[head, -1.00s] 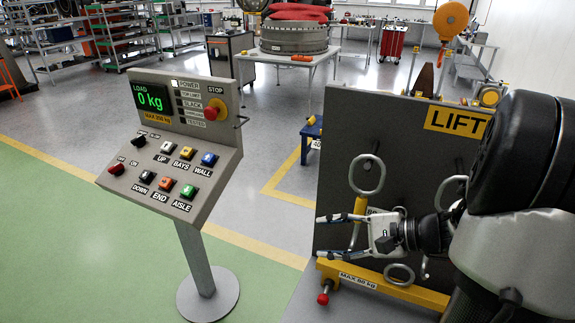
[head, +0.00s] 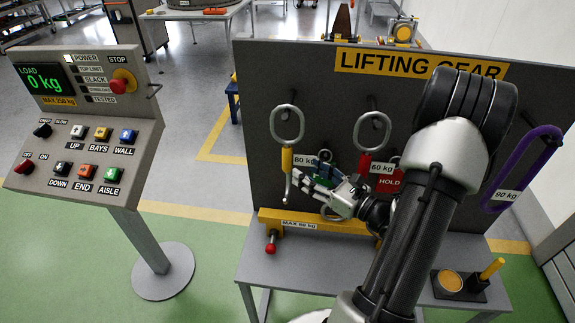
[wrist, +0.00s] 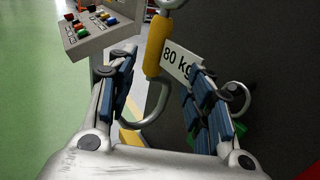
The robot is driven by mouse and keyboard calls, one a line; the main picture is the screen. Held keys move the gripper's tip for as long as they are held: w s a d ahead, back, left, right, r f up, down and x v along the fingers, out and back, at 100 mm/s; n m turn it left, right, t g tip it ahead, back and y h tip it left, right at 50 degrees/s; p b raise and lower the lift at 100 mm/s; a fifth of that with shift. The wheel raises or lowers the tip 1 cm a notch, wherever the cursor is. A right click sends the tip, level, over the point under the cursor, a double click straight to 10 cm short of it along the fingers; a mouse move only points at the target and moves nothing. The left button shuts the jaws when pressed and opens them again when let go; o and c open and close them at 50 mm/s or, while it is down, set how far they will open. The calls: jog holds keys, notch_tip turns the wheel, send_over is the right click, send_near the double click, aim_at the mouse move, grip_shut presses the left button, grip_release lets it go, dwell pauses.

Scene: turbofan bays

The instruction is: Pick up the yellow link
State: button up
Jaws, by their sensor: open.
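The yellow link (head: 287,160) hangs upright on the grey board, with a steel ring above its yellow sleeve, a hook below and an 80 kg tag (head: 305,158). In the wrist view, its yellow sleeve (wrist: 157,47) shows just beyond and between my fingertips, with the hook curving down between the fingers. My gripper (head: 300,182) is open, at the lower part of the link in the head view. In the wrist view, my gripper (wrist: 163,72) has its two blue-padded fingers spread apart and nothing clasped. I cannot tell whether a finger touches the link or tag.
A red link (head: 364,165) with a 60 kg tag and a red HOLD tag (head: 389,181) hang to the right. A yellow beam (head: 330,226) lies below. A purple sling (head: 512,172) hangs far right. The control panel (head: 90,130) stands left.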

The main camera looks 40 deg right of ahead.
aim_at(291, 165)
jog(key=w, duration=0.2)
jog(key=w+a, duration=0.1)
jog(key=w, duration=0.1)
jog(key=w+b, duration=0.1)
jog(key=w, duration=0.1)
jog(key=shift+w+a+r, duration=0.1)
jog(key=shift+w+a, duration=0.25)
jog(key=shift+w, duration=0.35)
grip_shut()
dwell(0.3)
